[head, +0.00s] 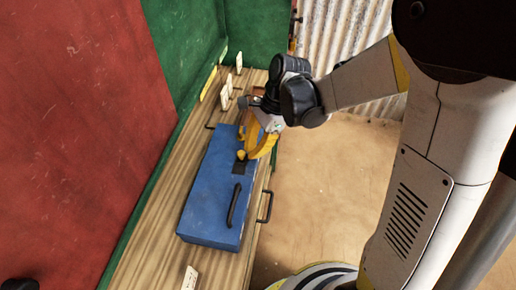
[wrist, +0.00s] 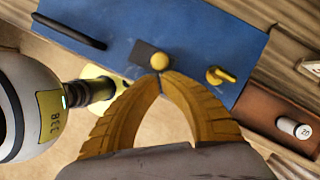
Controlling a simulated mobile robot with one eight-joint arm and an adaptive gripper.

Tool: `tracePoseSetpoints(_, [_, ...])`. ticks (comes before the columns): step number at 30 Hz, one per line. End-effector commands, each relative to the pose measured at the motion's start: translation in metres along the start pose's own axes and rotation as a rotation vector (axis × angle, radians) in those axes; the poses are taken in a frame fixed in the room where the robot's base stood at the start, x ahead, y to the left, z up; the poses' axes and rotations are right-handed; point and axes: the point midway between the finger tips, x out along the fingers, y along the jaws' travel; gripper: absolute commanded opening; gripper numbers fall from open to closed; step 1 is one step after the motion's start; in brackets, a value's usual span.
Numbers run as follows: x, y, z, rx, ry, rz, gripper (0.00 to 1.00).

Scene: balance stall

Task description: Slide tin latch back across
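The blue tin (head: 208,190) lies on the wooden counter, with a black handle (head: 234,205) on its lid. In the wrist view, a dark plate (wrist: 146,54) with a round yellow knob (wrist: 160,62) sits on the tin (wrist: 190,30). A second yellow piece, like a small turn-latch (wrist: 218,76), is to the right of it. My gripper (wrist: 160,74) has yellow fingers whose tips meet right by the round knob. I see nothing held between them. Whether the tips touch the knob or the lid cannot be told. In the head view, my gripper (head: 247,156) is over the tin's right side.
A brown tray (wrist: 272,118) with a metal weight marked 20 (wrist: 293,127) is beside the tin. Pale cards (head: 226,92) stand at the back of the counter (head: 150,245). A dark handle (head: 265,206) juts from the counter's front. The sandy floor to the right is clear.

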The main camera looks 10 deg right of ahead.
Motion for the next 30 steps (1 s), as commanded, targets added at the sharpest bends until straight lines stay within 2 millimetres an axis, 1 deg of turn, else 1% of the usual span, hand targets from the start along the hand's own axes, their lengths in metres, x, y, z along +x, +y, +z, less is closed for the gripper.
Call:
tracePoseSetpoints(8, [0.000, 0.001, 0.001, -0.001, 0.000, 0.000, 0.00])
tracePoseSetpoints(11, [0.002, 0.008, 0.006, -0.002, 0.000, 0.000, 0.00])
tracePoseSetpoints(15, [0.006, 0.025, 0.017, -0.003, 0.000, 0.000, 0.00])
tracePoseSetpoints(17, [0.007, 0.028, 0.019, -0.001, 0.000, 0.000, 0.00])
tracePoseSetpoints(26, [0.007, 0.028, 0.019, -0.001, -0.001, 0.000, 0.00])
tracePoseSetpoints(30, [0.006, 0.026, 0.014, -0.001, -0.001, 0.000, 0.00])
